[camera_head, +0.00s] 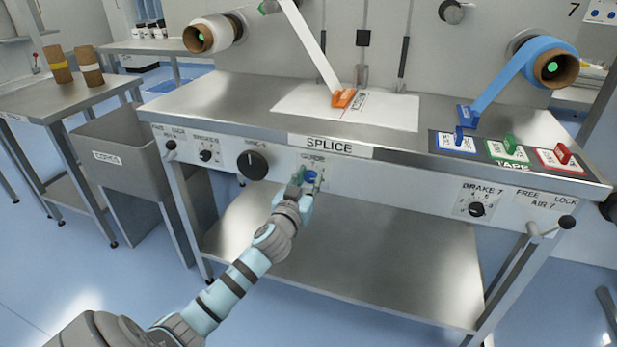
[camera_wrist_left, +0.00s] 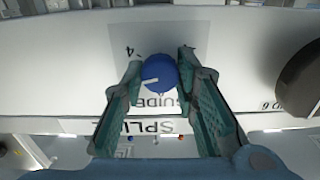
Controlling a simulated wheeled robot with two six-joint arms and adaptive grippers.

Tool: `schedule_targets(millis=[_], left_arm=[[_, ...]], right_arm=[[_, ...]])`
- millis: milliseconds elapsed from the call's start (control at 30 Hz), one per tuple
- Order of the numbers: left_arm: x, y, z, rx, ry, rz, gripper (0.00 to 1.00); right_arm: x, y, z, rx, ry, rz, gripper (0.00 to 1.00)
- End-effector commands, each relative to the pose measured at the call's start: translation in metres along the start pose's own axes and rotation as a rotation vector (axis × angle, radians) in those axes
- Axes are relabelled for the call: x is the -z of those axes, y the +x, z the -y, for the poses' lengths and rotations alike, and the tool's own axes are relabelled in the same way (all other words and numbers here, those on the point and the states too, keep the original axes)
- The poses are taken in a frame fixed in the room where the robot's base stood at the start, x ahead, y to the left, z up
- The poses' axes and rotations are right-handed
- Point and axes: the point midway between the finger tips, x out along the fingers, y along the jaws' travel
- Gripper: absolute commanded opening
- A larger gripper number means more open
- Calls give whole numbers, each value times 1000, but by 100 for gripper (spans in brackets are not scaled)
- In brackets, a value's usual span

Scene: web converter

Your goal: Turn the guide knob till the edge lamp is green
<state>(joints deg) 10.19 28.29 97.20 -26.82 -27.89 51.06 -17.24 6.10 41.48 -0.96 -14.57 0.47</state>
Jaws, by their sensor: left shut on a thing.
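The blue guide knob (camera_head: 311,176) sits on the front panel of the splice table, under the GUIDE label. My left gripper (camera_head: 308,180) reaches it from below and hides part of it. In the left wrist view the knob (camera_wrist_left: 158,72) is between the two fingers of the left gripper (camera_wrist_left: 160,80), which are shut on it. A white pointer line on the knob points toward the left of that view, where the panel lettering is upside down. I cannot pick out the edge lamp in either view. My right gripper is not in view.
A large black knob (camera_head: 252,165) is left of the guide knob. The steel table top (camera_head: 250,95) holds a white sheet with an orange piece and colored tape holders. A lower shelf (camera_head: 360,260) lies beneath. A grey bin (camera_head: 125,150) stands left.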

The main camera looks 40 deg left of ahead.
Motion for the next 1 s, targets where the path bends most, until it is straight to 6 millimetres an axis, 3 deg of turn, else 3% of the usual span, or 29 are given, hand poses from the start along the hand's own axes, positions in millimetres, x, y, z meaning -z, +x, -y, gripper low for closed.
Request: schedule_targets(millis=[400, 900, 933, 1000], left_arm=[[1, 0, 0, -1, 206, 0, 0], [0, 0, 0, -1, 236, -1, 0], [0, 0, 0, -1, 236, -1, 29], [0, 0, 0, -1, 236, -1, 40]], right_arm=[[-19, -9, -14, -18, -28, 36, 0], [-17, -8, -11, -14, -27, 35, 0], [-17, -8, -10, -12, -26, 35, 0], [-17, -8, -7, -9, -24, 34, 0]])
